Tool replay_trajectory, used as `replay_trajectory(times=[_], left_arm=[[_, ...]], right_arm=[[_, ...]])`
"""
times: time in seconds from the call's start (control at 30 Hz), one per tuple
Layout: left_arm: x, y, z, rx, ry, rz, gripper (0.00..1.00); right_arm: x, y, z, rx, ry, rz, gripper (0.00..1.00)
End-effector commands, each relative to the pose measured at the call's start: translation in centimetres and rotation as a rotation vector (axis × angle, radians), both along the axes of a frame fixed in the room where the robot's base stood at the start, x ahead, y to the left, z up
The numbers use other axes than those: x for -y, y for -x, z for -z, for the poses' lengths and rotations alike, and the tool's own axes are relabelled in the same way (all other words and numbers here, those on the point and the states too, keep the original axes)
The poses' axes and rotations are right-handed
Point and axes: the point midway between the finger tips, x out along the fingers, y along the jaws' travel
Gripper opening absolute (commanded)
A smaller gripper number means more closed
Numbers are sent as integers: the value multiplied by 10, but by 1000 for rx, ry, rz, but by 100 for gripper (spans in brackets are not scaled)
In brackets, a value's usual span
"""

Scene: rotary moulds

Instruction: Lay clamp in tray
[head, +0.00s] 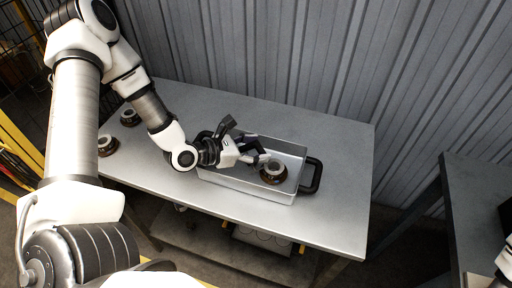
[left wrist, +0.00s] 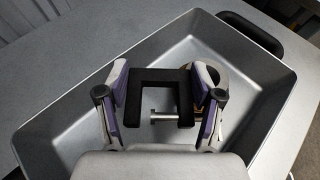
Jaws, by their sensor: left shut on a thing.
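The metal tray (head: 247,189) with black end handles lies on the table. My left gripper (head: 256,153) is over the tray. In the left wrist view, my left gripper (left wrist: 160,88) is shut on the clamp (left wrist: 160,74), a black C-shaped frame with a silver screw, held between the purple pads. The clamp is within the tray's outline; I cannot tell whether it touches the floor. In the head view the clamp is mostly hidden by the fingers. My right gripper is out of view.
A dark ring-shaped part with a pale top (head: 272,171) sits in the tray, close to the fingers. Two similar parts (head: 130,117) (head: 107,145) stand at the table's left. The table (head: 335,215) is clear right of the tray. A corrugated wall (head: 300,50) stands behind.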

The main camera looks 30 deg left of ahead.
Motion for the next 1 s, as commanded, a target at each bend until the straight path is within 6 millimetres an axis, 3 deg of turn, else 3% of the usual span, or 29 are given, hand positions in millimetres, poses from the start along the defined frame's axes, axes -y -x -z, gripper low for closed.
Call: replay_trajectory(times=[0.13,0.17,0.2,0.53,0.67,0.87,1.0], left_arm=[[0,0,5,1,1,0,19],[0,0,4,0,0,0,77],[0,0,3,0,0,0,91],[0,0,2,0,0,0,91],[0,0,-9,0,0,0,91],[-14,21,-17,3,9,-7,91],[-24,37,-27,2,9,-8,91]], right_arm=[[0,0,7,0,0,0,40],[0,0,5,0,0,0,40],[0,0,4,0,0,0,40],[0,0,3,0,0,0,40],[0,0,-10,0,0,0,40],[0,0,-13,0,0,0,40],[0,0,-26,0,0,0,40]])
